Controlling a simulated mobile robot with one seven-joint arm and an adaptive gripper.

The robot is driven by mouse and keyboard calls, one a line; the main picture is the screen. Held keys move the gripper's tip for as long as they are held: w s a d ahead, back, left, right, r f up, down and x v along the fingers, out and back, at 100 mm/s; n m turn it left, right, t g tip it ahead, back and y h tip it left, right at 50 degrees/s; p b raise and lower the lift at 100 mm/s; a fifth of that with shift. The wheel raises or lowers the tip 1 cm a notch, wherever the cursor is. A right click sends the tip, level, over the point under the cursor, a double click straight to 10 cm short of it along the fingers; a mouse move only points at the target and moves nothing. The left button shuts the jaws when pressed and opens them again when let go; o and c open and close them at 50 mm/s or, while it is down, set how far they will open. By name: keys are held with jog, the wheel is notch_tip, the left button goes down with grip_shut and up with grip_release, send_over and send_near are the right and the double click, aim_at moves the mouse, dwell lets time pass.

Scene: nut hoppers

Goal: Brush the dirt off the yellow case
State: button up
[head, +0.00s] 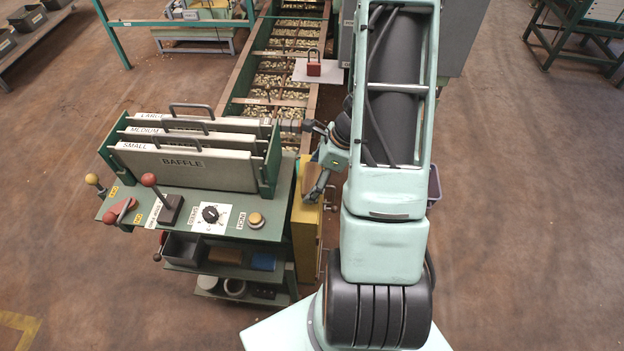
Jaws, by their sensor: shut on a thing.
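The yellow case (306,232) stands upright against the right side of the green control stand, left of my arm. Its upper part is partly covered by my gripper (314,172). My gripper is over the upper end of the case and is shut on a small tan piece (309,177), likely a brush. My arm and gripper hide much of this piece, so I cannot tell whether it touches the case. Dirt on the case is too small to make out.
The control stand (222,232) has levers, a dial and upright baffle plates (185,166) with handles close left of my gripper. A long trough (278,75) of nuts runs away behind. A red padlock (314,68) is beyond. Open floor lies to the right.

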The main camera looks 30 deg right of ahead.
jog(key=shift+w+d+r, duration=0.25)
jog(key=shift+w+d, duration=0.35)
jog(key=shift+w, duration=0.05)
jog(key=shift+c, duration=0.6)
jog(key=shift+s+a+f+b, duration=0.1)
jog(key=shift+s+a+b, duration=0.3)
jog(key=shift+b, duration=0.15)
jog(key=shift+c, duration=0.2)
jog(key=shift+s+a+b, duration=0.2)
jog(key=shift+s+a, duration=0.2)
jog(key=shift+s, duration=0.2)
jog(key=shift+s+a+b, duration=0.2)
jog(key=shift+s+a, duration=0.15)
jog(key=shift+s, duration=0.2)
jog(key=shift+r+p, duration=2.5)
jog(key=shift+r, duration=0.55)
notch_tip(320, 180, up, 3)
jog(key=p, duration=0.2)
jog(key=shift+r+p, duration=0.1)
jog(key=shift+p, duration=0.2)
